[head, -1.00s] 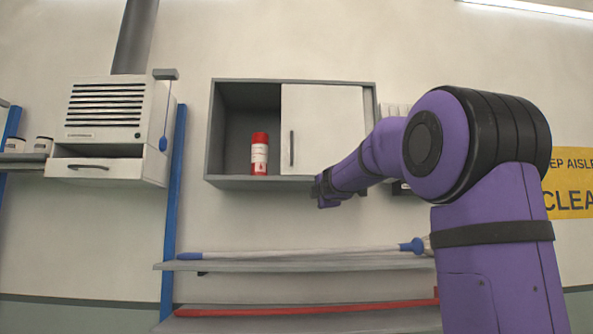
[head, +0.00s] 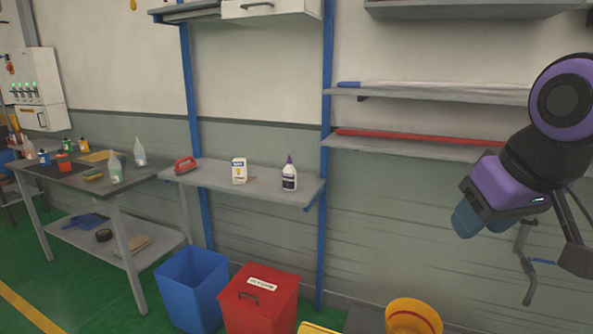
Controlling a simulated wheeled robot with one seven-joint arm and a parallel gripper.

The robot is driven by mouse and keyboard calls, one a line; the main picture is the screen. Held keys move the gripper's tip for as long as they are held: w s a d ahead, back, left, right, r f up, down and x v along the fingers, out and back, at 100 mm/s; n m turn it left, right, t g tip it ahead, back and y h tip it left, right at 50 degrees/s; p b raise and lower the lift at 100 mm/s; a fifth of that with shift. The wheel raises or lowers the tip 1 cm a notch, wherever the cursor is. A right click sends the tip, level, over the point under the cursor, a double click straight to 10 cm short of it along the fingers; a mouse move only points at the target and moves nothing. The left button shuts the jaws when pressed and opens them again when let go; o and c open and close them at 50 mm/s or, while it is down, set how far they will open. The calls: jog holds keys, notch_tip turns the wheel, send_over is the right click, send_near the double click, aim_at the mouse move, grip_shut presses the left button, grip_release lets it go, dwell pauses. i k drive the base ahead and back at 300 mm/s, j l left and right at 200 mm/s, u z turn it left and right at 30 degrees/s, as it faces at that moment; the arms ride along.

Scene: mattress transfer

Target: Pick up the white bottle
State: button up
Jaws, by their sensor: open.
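A white bottle (head: 289,179) with a purple cap and a dark label stands upright on a grey wall shelf (head: 262,187), near its right end, in the head view. Nothing covers it. My gripper (head: 485,222) hangs at the right of the view, well to the right of the bottle and apart from it. It is open, and I see nothing held in it.
A white box (head: 239,171) and a red-handled tool (head: 185,164) share the shelf. A blue bin (head: 192,288) and red bin (head: 262,300) stand below. A table (head: 137,182) at left holds pale bottles. A blue post (head: 326,130) rises right of the bottle.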

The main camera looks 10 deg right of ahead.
aim_at(289, 172)
jog(key=j+z, duration=0.5)
jog(key=j, duration=2.1)
jog(key=i+j+z, duration=0.1)
jog(key=i+j, duration=0.15)
jog(key=i+j+z, duration=0.1)
jog(key=j, duration=0.35)
jog(key=i+j+z, duration=0.1)
jog(key=i+j, duration=0.2)
jog(key=i+j+z, duration=0.1)
jog(key=j, duration=0.35)
jog(key=i+j+z, duration=0.1)
jog(key=i+j, duration=0.2)
jog(key=i+j+z, duration=0.1)
jog(key=i+j, duration=0.25)
jog(key=i+j+z, duration=0.1)
jog(key=i+j, duration=0.25)
jog(key=i, duration=0.2)
